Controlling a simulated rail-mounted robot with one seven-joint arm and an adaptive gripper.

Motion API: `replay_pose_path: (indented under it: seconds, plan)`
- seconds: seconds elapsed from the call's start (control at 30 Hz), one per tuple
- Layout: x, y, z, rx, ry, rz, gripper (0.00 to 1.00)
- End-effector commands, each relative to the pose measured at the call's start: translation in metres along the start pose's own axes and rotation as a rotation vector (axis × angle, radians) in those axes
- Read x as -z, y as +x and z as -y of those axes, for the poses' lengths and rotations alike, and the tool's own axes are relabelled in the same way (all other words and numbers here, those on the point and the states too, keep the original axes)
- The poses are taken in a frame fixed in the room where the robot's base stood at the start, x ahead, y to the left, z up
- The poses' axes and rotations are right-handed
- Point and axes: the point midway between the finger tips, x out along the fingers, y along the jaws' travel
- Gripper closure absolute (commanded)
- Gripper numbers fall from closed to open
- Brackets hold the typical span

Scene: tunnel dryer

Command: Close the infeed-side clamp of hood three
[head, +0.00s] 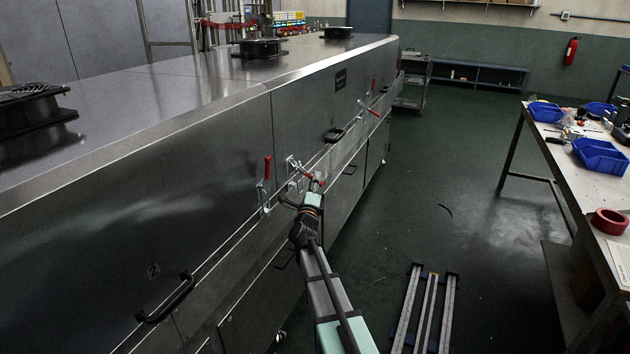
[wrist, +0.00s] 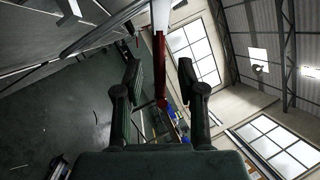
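Clamps with red handles sit along the side of the steel dryer. One clamp (head: 265,185) has its red handle upright, left of the hood seam. Just right of the seam is another clamp (head: 294,166); its red handle points outward toward my gripper (head: 313,188), which partly hides it. In the wrist view the red handle (wrist: 160,65) lies between the two fingers of my gripper (wrist: 160,75). The fingers are apart, with gaps visible on both sides of the handle. I cannot tell how deep the handle sits between them.
The hood left of the seam carries a "2" and a black grab handle (head: 167,298). Another red-handled clamp (head: 372,108) is farther along. A workbench (head: 590,185) with blue bins stands at right. A metal-railed frame (head: 425,305) lies on the otherwise mostly clear floor.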

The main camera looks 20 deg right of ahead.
Motion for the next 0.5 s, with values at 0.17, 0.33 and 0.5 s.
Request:
replay_pose_path:
  seconds: [0.17,0.33,0.5]
  plan:
    - [0.0003,0.0118,-0.0004,-0.001,0.0,0.0,0.6]
    - [0.0005,0.0129,-0.0002,-0.001,-0.001,0.0,0.6]
    - [0.0005,0.0125,-0.0001,-0.001,0.0,0.0,0.71]
